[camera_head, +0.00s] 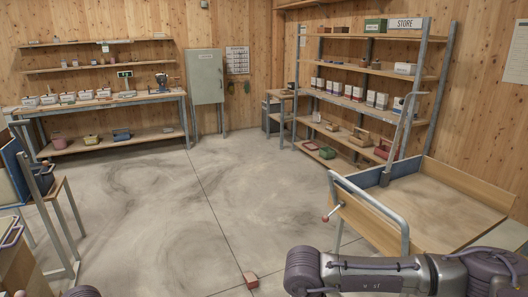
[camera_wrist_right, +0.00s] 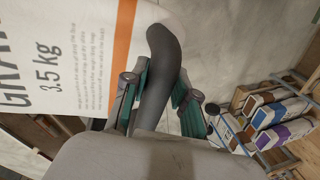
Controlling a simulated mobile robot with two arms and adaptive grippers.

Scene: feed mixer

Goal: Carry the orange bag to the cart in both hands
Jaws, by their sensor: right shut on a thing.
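In the right wrist view a white bag with an orange stripe (camera_wrist_right: 123,45) and the print "3.5 kg" fills the upper left. A dark grey curved handle (camera_wrist_right: 163,70) runs beside it and passes between the green-padded fingers of my right gripper (camera_wrist_right: 160,103). The gripper is shut on this handle; where the handle joins the bag is not clear.
A small reddish block (camera_head: 251,280) lies on the floor at the bottom centre. A loaded store shelf (camera_head: 365,95) stands behind the cart. The middle floor is clear.

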